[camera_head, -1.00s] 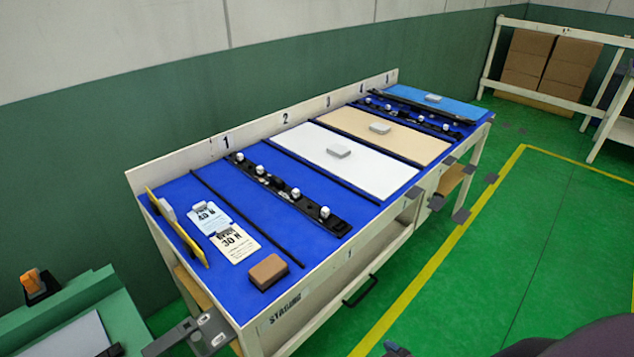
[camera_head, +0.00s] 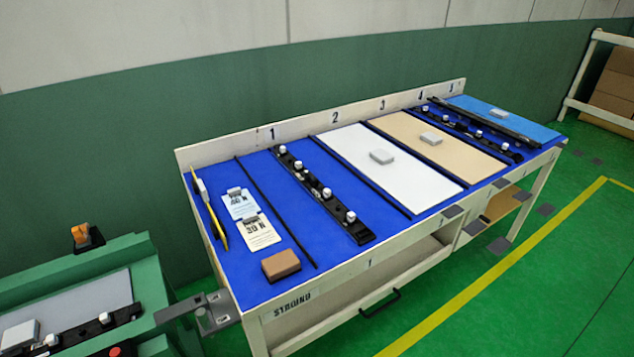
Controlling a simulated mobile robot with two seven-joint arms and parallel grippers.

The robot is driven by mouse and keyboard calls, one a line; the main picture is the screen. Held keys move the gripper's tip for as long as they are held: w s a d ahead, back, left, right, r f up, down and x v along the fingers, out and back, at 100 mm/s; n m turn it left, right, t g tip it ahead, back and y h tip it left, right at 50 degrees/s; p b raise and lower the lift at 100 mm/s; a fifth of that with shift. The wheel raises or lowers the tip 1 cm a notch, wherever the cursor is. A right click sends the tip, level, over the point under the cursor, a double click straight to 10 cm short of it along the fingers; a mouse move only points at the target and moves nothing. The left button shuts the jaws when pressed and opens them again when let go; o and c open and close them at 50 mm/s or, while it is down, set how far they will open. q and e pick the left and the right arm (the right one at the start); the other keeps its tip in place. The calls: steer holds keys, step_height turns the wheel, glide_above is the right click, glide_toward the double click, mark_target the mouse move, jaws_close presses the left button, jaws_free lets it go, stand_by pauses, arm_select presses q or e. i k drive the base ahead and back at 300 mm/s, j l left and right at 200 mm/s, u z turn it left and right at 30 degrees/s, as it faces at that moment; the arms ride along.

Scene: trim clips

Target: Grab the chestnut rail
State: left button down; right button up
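No rail that is plainly chestnut in colour shows in the head view. A dark rail with white clips (camera_head: 322,194) lies on the blue table top (camera_head: 290,225), in the section right of number 1. A second dark rail with white clips (camera_head: 470,130) lies farther along, near number 4. Another dark rail with white clips (camera_head: 78,332) lies on the green bench at the lower left, partly cut off by the frame edge. A small brown block (camera_head: 281,264) sits at the table's near edge. Neither of my grippers is in view.
White (camera_head: 360,150) and tan (camera_head: 435,146) panels, each with a pale block, lie on the table. The green bench (camera_head: 150,262) stands close by. Green floor is open at right.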

mark_target(347, 219)
steer(key=l+u, duration=0.15)
steer(key=u, duration=0.3)
steer(key=l+u, duration=0.2)
steer(key=u, duration=0.25)
steer(key=l+u, duration=0.45)
steer(key=l, duration=0.4)
steer(key=k+l+u, duration=0.1)
steer(key=l, duration=0.8)
steer(key=k+u, duration=0.05)
